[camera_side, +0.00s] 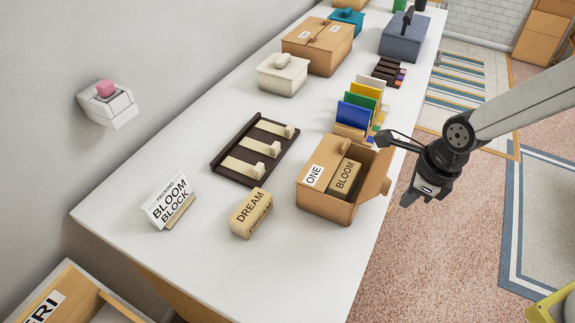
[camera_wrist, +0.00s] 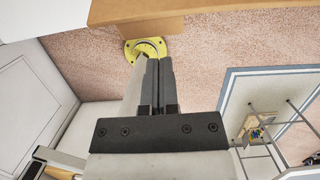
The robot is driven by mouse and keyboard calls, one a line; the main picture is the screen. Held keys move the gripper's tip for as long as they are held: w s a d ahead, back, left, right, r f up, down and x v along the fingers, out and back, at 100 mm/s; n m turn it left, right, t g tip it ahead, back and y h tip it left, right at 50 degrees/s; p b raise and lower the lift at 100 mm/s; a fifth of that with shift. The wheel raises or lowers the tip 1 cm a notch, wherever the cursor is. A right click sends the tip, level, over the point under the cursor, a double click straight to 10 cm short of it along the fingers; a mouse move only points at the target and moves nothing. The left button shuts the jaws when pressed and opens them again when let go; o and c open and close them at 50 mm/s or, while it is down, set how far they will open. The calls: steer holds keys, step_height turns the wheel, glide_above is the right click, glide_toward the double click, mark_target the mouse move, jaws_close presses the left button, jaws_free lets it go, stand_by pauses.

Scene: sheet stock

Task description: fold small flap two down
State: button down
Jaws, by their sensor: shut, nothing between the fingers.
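An open brown cardboard box (camera_side: 325,207) stands near the table's right edge in the side view. A panel on its left is marked ONE (camera_side: 314,176). A block marked BLOOM (camera_side: 345,178) sits inside. A flap (camera_side: 376,178) on the box's right side sticks up and outward. I see no label for small flap two. My gripper (camera_side: 405,204) is shut and empty, beyond the table edge, right of the box and apart from that flap. The wrist view shows its fingers (camera_wrist: 158,72) together, with a tan edge (camera_wrist: 190,12) above them that I cannot identify surely.
A DREAM block (camera_side: 251,213), a BLOOM BLOCK sign (camera_side: 167,199) and a dark rack (camera_side: 254,150) stand left of the box. Upright coloured sheets (camera_side: 352,115) stand close behind it.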

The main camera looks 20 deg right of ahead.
steer(key=shift+w+a+r, duration=0.65)
steer(key=shift+w+a, duration=0.05)
steer(key=shift+a, duration=0.05)
